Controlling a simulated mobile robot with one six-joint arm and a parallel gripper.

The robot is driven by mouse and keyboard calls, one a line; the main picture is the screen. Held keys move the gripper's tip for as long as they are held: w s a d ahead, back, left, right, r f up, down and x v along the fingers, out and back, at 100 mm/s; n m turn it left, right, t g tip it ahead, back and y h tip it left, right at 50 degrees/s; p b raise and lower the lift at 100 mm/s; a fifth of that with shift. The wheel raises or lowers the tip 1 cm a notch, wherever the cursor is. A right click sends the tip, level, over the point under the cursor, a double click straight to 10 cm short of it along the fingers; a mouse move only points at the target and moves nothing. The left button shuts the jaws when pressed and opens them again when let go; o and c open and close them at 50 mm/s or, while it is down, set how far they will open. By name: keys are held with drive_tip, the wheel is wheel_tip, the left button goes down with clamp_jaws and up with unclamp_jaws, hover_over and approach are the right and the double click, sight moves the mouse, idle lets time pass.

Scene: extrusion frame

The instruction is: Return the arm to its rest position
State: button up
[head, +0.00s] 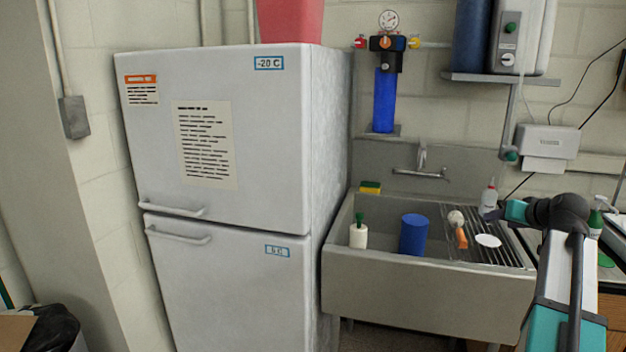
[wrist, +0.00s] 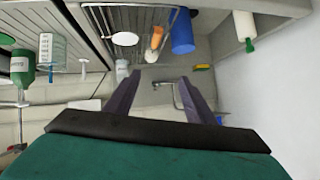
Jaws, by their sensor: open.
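My arm (head: 570,265), white, black and teal, reaches up at the right of the head view, beside the sink's drainboard. In the wrist view, two dark fingers of my gripper (wrist: 158,82) stand well apart with nothing held between them. The faucet (wrist: 165,87) and the wall show beyond the gap.
The sink (head: 430,300) holds a blue cylinder (head: 413,234) and a green-capped white bottle (head: 358,233). A brush (head: 460,236) and white disc (head: 488,241) lie on the drainboard. A white squeeze bottle (head: 489,198) stands close to my wrist. A fridge (head: 230,190) stands left.

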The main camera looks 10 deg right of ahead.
drive_tip(key=a+f+g+y, duration=0.1)
drive_tip(key=a+f+g, duration=0.1)
drive_tip(key=a+f, duration=0.65)
drive_tip(key=a+f+n+g+y, duration=0.15)
drive_tip(key=a+f, duration=0.25)
drive_tip(key=f, duration=1)
drive_tip(key=a+f+m+g+y, duration=0.1)
drive_tip(key=a+f+g, duration=0.1)
drive_tip(key=a+f, duration=0.75)
drive_tip(key=s+a+f+n+g, duration=0.1)
drive_tip(key=s+a+f+g, duration=0.1)
drive_tip(key=s+a+f, duration=0.35)
drive_tip(key=s+a+f+g, duration=0.1)
drive_tip(key=s+a+f, duration=0.1)
drive_tip(key=f, duration=0.7)
drive_tip(key=s+a+f+n+g, duration=0.1)
drive_tip(key=s+a+f+g, duration=0.2)
drive_tip(key=f, duration=0.4)
drive_tip(key=s+a+f+g, duration=0.2)
drive_tip(key=s+a+f, duration=0.2)
drive_tip(key=s, duration=0.6)
drive_tip(key=s+a+f+n+g+h, duration=0.1)
drive_tip(key=s+a+f, duration=0.2)
drive_tip(key=s+f, duration=0.3)
drive_tip(key=s+a+f+n+g+h, duration=0.1)
drive_tip(key=s+a+f, duration=0.3)
drive_tip(key=s, duration=1)
drive_tip(key=shift+s+a+f+g, duration=0.3)
drive_tip(key=shift+s+f+g, duration=0.1)
drive_tip(key=shift+f+g, duration=0.45)
